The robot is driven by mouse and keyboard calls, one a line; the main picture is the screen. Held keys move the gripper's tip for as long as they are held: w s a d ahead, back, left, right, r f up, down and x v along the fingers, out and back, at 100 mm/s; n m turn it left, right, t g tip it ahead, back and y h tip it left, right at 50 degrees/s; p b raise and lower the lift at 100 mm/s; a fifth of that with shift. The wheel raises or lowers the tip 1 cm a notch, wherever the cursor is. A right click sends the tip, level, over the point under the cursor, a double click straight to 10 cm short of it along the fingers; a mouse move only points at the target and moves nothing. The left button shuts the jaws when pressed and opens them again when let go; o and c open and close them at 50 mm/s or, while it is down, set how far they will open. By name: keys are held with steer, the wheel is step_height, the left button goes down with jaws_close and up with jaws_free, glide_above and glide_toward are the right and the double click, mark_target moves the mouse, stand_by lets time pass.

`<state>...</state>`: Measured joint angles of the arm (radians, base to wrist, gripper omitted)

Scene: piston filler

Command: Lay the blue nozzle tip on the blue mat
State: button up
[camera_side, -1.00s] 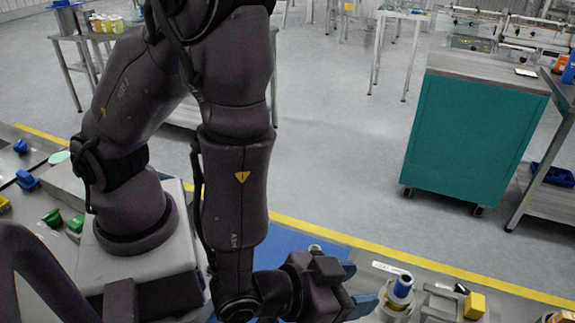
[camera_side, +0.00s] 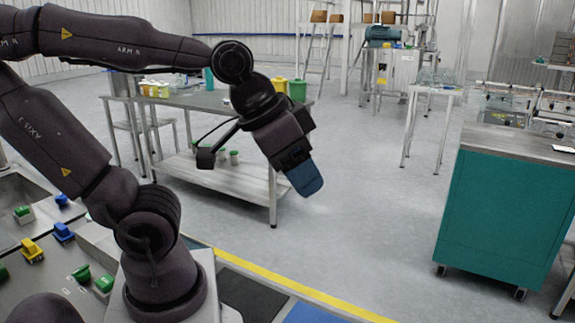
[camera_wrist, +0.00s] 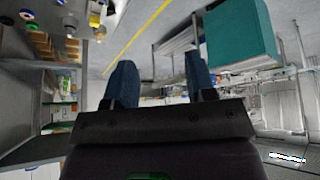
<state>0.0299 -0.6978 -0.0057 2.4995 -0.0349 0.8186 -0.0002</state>
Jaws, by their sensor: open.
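My gripper (camera_side: 305,180) is raised high over the floor, well above the bench, with its blue fingers pointing down and right. In the wrist view my gripper (camera_wrist: 158,60) shows two blue fingers spread apart with nothing between them. A corner of the blue mat (camera_side: 310,314) shows at the bottom edge of the side view; the rest is cut off.
Green, blue and yellow knob-like parts, such as a yellow one (camera_side: 33,250), stand on the bench at lower left. A steel table (camera_side: 190,100) with jars stands behind my arm. A teal cabinet (camera_side: 505,205) stands at right. The air around my gripper looks clear.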

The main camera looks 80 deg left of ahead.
steer(key=shift+o, duration=0.5)
steer(key=shift+s+a+r+y, duration=0.2)
steer(key=shift+s+a+y, duration=0.1)
steer(key=shift+s+a, duration=0.4)
steer(key=shift+d, duration=0.1)
